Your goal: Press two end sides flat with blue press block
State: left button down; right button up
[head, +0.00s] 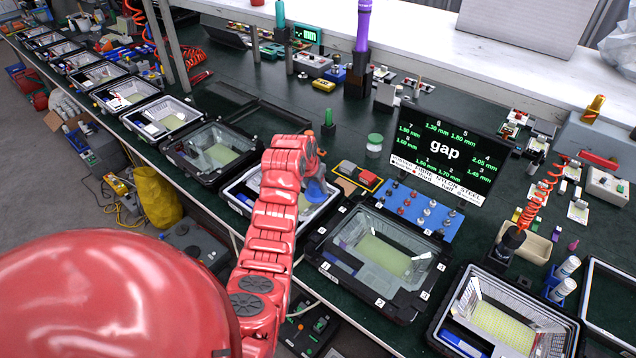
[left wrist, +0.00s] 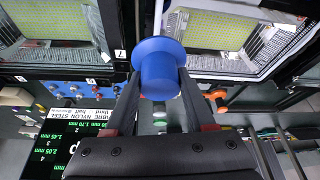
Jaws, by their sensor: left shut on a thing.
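The blue press block (left wrist: 160,68) is held between the two dark fingers of my left gripper (left wrist: 160,88). In the left wrist view its wide round end points away from the gripper. In the head view the block (head: 314,191) is partly hidden by my red arm, and the gripper (head: 317,172) is near the right end of a white-rimmed floodlight housing (head: 238,198). A black-framed housing with numbered labels (head: 330,268) stands to its right. Both housings show in the left wrist view, on either side of the block. I cannot tell whether the block touches anything. My right gripper is not in view.
A screen reading "gap" (head: 447,150) stands behind a blue board of small parts (head: 418,212). Another housing (head: 445,330) is at the front right, and a row of housings runs far left. A green-capped jar (head: 374,146) stands near the gripper.

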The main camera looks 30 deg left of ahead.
aim_at(316, 198)
pick_arm(q)
jog(key=shift+s+r, duration=0.1)
jog(key=shift+s, duration=0.05)
jog(key=shift+w+f+b, duration=0.2)
jog(key=shift+f+b, duration=0.2)
jog(key=shift+b, duration=0.1)
jog(key=shift+f+b, duration=1.4)
jog(key=shift+f, duration=1.2)
jog(key=shift+s, duration=0.1)
jog(key=shift+f+b, duration=0.7)
jog(key=shift+f, duration=0.2)
jog(key=shift+s+f, duration=0.1)
jog(key=shift+f, duration=0.1)
jog(key=shift+r, duration=0.1)
